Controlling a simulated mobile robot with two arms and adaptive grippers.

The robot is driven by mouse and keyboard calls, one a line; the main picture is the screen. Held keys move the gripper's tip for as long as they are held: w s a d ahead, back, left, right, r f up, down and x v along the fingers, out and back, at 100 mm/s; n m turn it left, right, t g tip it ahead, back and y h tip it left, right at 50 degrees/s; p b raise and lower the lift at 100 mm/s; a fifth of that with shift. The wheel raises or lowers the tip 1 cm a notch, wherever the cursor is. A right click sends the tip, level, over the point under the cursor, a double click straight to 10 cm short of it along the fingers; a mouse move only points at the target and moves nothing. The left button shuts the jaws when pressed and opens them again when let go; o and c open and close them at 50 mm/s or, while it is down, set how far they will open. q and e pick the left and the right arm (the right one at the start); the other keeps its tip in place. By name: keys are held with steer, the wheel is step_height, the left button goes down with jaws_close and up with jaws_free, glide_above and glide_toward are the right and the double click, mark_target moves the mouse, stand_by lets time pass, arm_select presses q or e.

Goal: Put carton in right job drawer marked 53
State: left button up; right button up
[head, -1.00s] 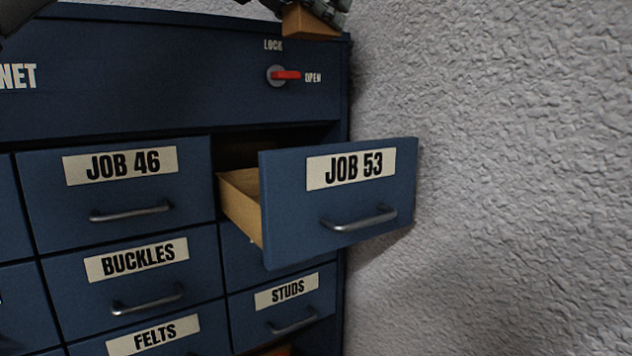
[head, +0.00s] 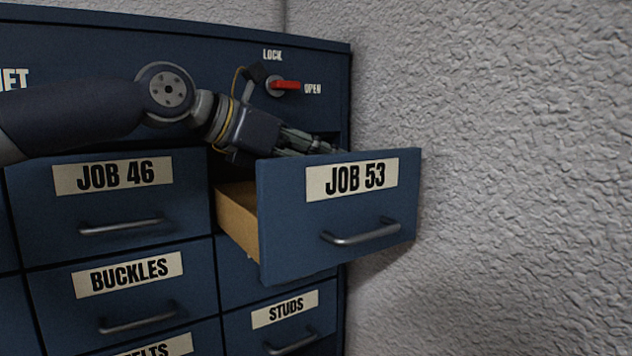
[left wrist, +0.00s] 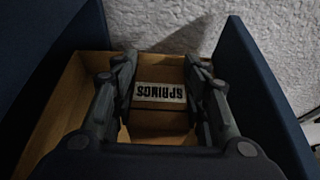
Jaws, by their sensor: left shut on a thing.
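The JOB 53 drawer (head: 290,235) is pulled open at the right of the cabinet, its front facing me. My left gripper (head: 320,149) reaches in over it from the left, its fingertips partly hidden behind the drawer front. In the left wrist view my left gripper (left wrist: 163,110) is shut on a small brown carton (left wrist: 160,122) labelled SPRINGS, seen upside down between the fingers. The carton is inside or just above the wooden drawer box (left wrist: 62,105); I cannot tell whether it touches the bottom. The head view hides the carton. My right gripper is not in view.
The blue cabinet (head: 120,55) has closed drawers JOB 46 (head: 185,195), BUCKLES (head: 195,275) and STUDS (head: 240,335). A red lock lever (head: 287,85) points toward OPEN, just above my left wrist. A rough grey wall (head: 520,180) stands close on the right.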

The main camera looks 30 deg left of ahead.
arm_select(q)
step_height(320, 180, down, 3)
steer(key=shift+s+d+f, duration=0.1)
steer(key=shift+d+f, duration=0.05)
steer(key=shift+f, duration=0.75)
steer(key=o, duration=1.1)
steer(key=shift+c, duration=0.2)
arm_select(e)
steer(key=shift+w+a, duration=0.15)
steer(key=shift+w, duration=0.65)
arm_select(q)
steer(key=shift+r, duration=0.1)
steer(key=shift+r, duration=0.65)
steer(key=b+v, duration=0.3)
steer(key=v, duration=0.9)
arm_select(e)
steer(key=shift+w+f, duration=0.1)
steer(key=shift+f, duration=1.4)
